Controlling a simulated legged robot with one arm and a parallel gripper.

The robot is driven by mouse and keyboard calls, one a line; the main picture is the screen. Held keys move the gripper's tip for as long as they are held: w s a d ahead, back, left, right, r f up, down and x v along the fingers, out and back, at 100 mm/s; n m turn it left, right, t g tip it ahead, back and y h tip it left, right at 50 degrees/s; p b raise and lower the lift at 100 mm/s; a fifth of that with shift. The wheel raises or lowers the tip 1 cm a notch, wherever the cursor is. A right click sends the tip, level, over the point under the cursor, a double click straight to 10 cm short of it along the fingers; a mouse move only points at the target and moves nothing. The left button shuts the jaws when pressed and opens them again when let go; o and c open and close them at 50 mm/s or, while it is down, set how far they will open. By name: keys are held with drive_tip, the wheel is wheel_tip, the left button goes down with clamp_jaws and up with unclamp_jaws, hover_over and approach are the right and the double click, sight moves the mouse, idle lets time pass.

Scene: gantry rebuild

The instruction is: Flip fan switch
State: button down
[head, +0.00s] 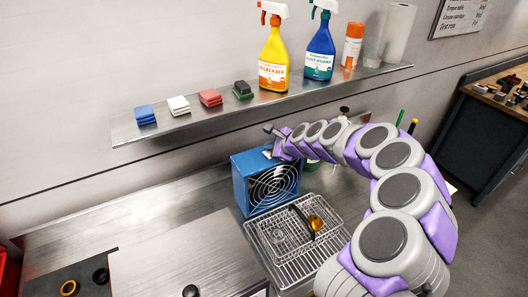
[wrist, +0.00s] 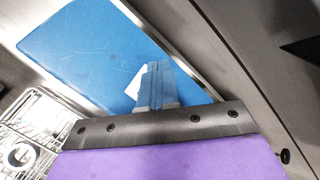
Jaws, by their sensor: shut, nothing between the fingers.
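The fan is a blue box (head: 242,182) with a round wire grille (head: 273,188) on its front, standing on the steel bench against the wall. Its flat blue top (wrist: 85,50) fills the upper left of the wrist view. My gripper (head: 269,129) is over the fan's top, towards its back; contact cannot be told. In the wrist view my gripper (wrist: 154,66) has its two fingers together, with nothing between them. A small white patch (wrist: 134,82) shows on the top beside the fingers. The fan switch cannot be made out clearly.
A wire rack (head: 290,235) sits in front of the fan, holding an amber item (head: 315,222). A wall shelf (head: 210,118) above carries coloured blocks, a yellow spray bottle (head: 273,62) and a blue one (head: 320,55). Bare bench lies left of the fan.

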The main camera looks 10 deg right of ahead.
drive_tip(key=shift+d+r, duration=0.1)
drive_tip(key=shift+d, duration=0.35)
drive_tip(key=shift+s+a+r+p, duration=0.1)
drive_tip(key=shift+a+r+p, duration=0.25)
drive_tip(key=shift+a+p, duration=0.2)
drive_tip(key=shift+a+r+p, duration=0.3)
drive_tip(key=shift+a+p, duration=0.2)
drive_tip(key=shift+d, duration=0.25)
drive_tip(key=shift+d+r+p, duration=0.1)
drive_tip(key=shift+r+p, duration=0.4)
drive_tip(key=shift+r, duration=0.1)
drive_tip(key=r+p, duration=0.3)
drive_tip(key=r, duration=0.1)
drive_tip(key=shift+s, duration=0.3)
drive_tip(key=shift+f, duration=0.1)
